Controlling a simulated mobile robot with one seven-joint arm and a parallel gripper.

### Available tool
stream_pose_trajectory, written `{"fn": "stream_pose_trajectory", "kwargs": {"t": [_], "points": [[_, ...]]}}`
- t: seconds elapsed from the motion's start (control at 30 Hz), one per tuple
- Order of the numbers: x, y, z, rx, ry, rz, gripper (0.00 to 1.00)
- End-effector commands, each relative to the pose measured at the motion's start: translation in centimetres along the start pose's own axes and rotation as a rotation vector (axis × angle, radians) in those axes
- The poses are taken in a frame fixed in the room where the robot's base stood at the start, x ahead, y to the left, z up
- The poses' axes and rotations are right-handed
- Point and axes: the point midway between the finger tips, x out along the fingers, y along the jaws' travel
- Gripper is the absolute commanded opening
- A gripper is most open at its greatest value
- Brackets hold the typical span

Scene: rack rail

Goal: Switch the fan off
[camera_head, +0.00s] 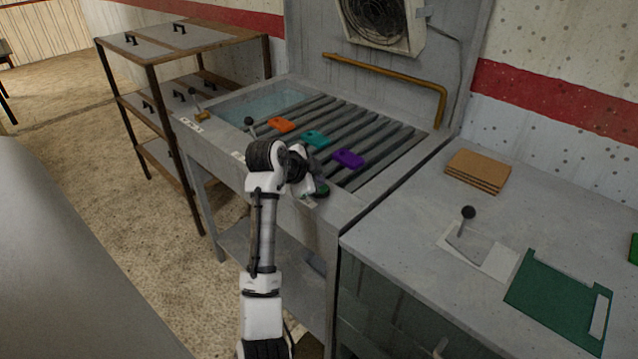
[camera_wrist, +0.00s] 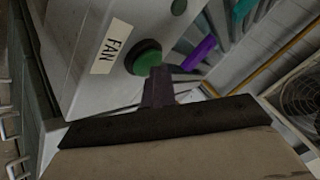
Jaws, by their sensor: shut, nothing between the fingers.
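A fan (camera_head: 378,18) in a pale square housing is mounted on the grey back panel above the roller bed; part of it also shows in the wrist view (camera_wrist: 303,103). A round green button (camera_wrist: 145,56) sits on the front rail beside a white label reading FAN (camera_wrist: 110,46). In the head view the button (camera_head: 322,190) is a small green spot, partly hidden by my gripper. My gripper (camera_wrist: 160,76) is shut and empty, with its dark fingertips right at the button's edge. I cannot tell whether they touch it.
Orange (camera_head: 282,125), teal (camera_head: 316,139) and purple (camera_head: 348,158) pieces lie on the rollers. A black-knobbed lever (camera_head: 249,122) stands at the rail's left. Another lever (camera_head: 468,213), brown boards (camera_head: 478,171) and a green sheet (camera_head: 560,302) are on the right counter. A rack (camera_head: 150,70) stands left.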

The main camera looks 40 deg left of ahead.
Motion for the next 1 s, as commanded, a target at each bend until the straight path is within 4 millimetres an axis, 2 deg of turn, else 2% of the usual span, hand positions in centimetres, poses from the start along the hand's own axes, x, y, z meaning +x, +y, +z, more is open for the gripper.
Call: {"fn": "stream_pose_trajectory", "kwargs": {"t": [0.23,0.73,1.0], "points": [[-0.4,-0.3,-0.3,-0.001,-0.002,0.002,0.00],[-4.0,-2.9,-2.9,0.001,0.000,-0.002,0.00],[-4.2,-3.1,-3.1,0.001,0.000,-0.002,0.00]]}}
